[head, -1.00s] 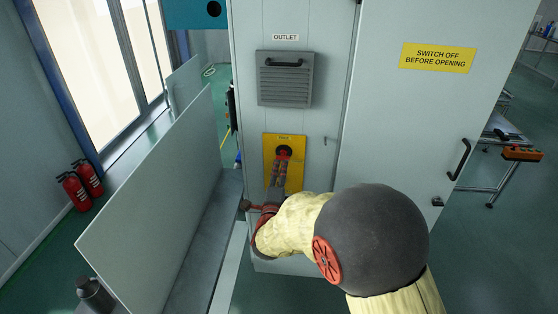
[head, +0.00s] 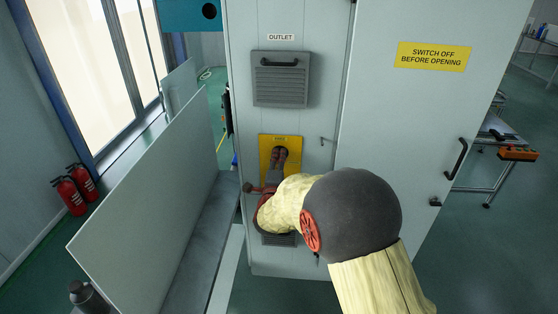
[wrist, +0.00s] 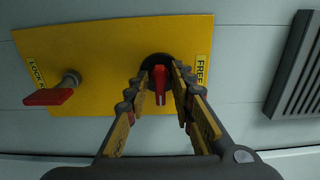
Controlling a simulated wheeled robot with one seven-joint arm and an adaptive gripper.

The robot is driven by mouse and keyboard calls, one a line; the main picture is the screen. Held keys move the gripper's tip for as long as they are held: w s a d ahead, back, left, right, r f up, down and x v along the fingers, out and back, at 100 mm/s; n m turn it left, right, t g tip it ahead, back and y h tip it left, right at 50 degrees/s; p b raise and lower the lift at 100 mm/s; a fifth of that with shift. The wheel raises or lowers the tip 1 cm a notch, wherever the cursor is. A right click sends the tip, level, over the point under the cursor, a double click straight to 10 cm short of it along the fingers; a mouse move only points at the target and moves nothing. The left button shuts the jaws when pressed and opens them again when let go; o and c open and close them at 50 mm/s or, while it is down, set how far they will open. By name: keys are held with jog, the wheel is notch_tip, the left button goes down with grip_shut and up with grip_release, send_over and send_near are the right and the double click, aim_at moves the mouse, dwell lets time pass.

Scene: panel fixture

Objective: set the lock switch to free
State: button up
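A yellow panel (head: 266,158) is on the cabinet front below the outlet vent. In the wrist view the yellow panel (wrist: 100,50) has a LOCK label (wrist: 37,72) at its left end and a FREE label (wrist: 202,64) at its right. Near the FREE end, a red handle (wrist: 161,84) on a round black base points down in the picture. A second red handle (wrist: 48,97) on a grey shaft sits near the LOCK end. My gripper (wrist: 160,94) is open, with its fingers on either side of the handle near FREE; contact cannot be told. In the head view my gripper (head: 278,162) hides much of the panel.
The outlet vent (head: 280,88) with a black handle is above the panel; a slatted vent also shows in the wrist view (wrist: 298,75). A cabinet door handle (head: 457,158) is to the right. A pale upright board (head: 145,185) stands left of the cabinet.

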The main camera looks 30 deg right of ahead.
grip_shut()
jog(key=shift+n, duration=0.4)
jog(key=n+b, duration=0.1)
jog(key=n, duration=0.2)
jog(key=shift+n, duration=0.3)
jog(key=n, duration=0.3)
jog(key=shift+n, duration=0.4)
jog(key=n, duration=0.4)
jog(key=n+p, duration=0.1)
jog(key=n, duration=0.4)
jog(key=shift+n+p, duration=0.35)
jog(key=shift+n, duration=0.05)
